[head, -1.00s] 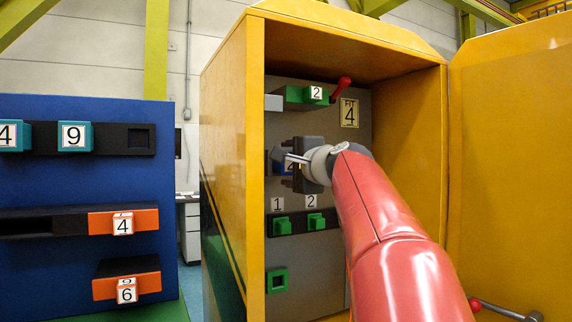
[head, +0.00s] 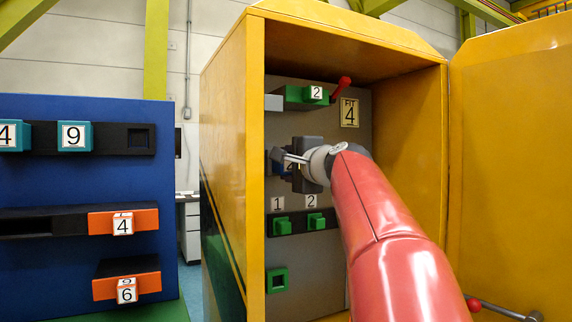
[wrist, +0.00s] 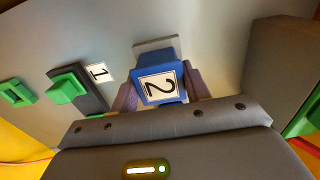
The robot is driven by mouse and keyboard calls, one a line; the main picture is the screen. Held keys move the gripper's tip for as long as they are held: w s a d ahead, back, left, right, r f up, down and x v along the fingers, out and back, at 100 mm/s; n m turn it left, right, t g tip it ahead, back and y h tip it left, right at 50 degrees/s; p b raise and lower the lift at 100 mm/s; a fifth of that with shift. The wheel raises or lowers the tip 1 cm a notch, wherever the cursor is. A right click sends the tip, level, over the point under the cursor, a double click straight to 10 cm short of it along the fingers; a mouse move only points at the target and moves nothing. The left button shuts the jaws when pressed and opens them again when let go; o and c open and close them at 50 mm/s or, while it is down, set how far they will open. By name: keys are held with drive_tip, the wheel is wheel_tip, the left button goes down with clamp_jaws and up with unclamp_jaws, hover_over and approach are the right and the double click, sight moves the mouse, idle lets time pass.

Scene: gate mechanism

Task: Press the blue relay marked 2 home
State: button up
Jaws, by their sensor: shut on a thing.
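The blue relay (wrist: 158,82), marked 2, is between the two fingers of my gripper (wrist: 161,92) in the wrist view. The gripper is shut on it. A grey plate (wrist: 155,44) shows just behind the relay at the panel. Whether the relay is fully seated is hidden. In the head view my gripper (head: 288,160) is inside the yellow cabinet, in front of the grey back panel (head: 325,255). Only a small part of the blue relay (head: 276,155) shows there, and its label is partly covered.
A green block marked 2 (head: 305,95) with a red handle (head: 341,89) is above. A black strip with green blocks (head: 283,225) is below, and a green square socket (head: 277,281) lower still. The yellow cabinet side wall (head: 235,160) stands close on the left. The open door (head: 510,170) is right.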

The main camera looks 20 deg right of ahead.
drive_tip(key=o, duration=1.1)
